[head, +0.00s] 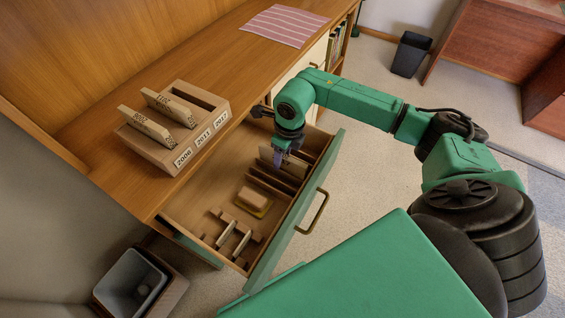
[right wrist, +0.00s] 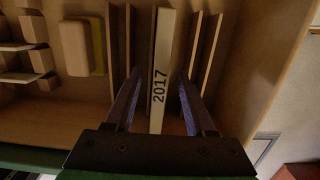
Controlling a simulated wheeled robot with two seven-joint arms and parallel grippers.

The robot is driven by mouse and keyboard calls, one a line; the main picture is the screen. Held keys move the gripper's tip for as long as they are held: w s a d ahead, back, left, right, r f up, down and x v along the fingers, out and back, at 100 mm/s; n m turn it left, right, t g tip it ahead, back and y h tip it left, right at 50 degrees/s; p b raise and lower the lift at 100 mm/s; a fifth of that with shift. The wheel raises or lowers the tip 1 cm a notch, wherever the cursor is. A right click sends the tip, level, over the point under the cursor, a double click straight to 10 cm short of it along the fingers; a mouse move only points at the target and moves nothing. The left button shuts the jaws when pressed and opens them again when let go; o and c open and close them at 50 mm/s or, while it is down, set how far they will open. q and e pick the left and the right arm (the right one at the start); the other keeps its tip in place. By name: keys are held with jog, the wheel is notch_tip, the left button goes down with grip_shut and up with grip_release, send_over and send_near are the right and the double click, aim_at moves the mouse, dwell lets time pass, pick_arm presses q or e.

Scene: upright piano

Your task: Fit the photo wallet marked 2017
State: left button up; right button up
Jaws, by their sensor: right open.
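The photo wallet marked 2017 (right wrist: 163,55) stands on edge in the open drawer (head: 187,213), between thin upright dividers (right wrist: 204,45). My right gripper (right wrist: 159,73) reaches down into the drawer, open, one finger on each side of the wallet. I cannot tell whether either finger touches it. In the head view the right gripper (head: 281,157) hides part of that area. The first two hold wallets (head: 146,127); the 2017 slot (head: 200,97) is empty. My left gripper is out of view.
The drawer also holds a pale block on a yellow base (head: 252,198) and small wooden partitions (head: 232,238). Its front has a brass handle (head: 313,212). A striped cloth (head: 285,25) lies on the cabinet top, with bare wood between it and the rack. Bins stand on the floor.

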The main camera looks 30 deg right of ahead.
grip_shut()
jog(key=shift+r, duration=0.15)
